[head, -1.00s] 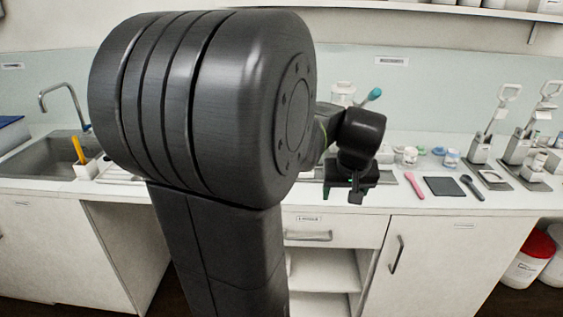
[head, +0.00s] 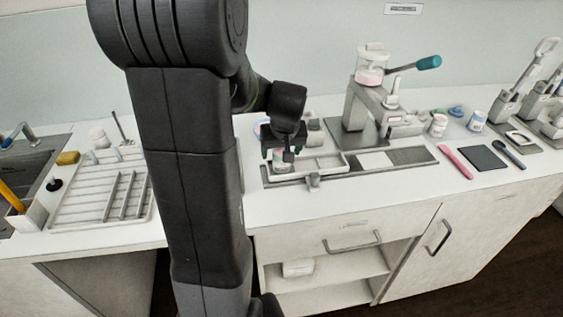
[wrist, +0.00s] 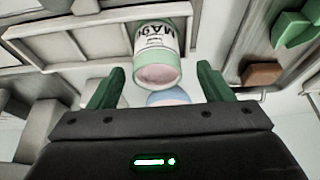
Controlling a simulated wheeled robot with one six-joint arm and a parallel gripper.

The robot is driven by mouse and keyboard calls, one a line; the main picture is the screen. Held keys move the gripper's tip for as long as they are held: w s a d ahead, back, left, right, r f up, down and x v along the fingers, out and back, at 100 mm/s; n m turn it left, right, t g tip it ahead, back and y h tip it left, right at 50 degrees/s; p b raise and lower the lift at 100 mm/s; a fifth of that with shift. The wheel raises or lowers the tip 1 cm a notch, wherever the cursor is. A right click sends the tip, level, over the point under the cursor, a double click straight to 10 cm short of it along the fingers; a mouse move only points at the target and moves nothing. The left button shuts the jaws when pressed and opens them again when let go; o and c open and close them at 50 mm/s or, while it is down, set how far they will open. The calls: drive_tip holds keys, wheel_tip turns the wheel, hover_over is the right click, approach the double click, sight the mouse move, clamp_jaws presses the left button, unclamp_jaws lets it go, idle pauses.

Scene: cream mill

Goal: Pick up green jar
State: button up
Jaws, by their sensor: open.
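The green jar (wrist: 157,60) shows in the wrist view, with pale green bands, a white label with dark letters and a pinkish round end. It is centred just beyond my gripper (wrist: 160,72), whose two green fingers are spread wide to either side. No finger visibly touches it. In the head view my gripper (head: 284,152) is low over the counter, directly above the jar, which is mostly hidden by it, beside a long white tray (head: 328,164).
A pale blue round thing (wrist: 168,97) shows partly below the jar in the wrist view. A press with a teal handle (head: 428,62) stands to the right. A drying rack (head: 75,205) is at the left. Small jars, a pink tool (head: 455,161) and a dark mat (head: 483,157) lie further right.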

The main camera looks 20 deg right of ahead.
sight(281, 155)
drive_tip(key=shift+x, duration=1.85)
drive_tip(key=shift+d, duration=0.15)
drive_tip(key=shift+c, duration=0.2)
drive_tip(key=c, duration=1.1)
drive_tip(key=shift+r, duration=0.1)
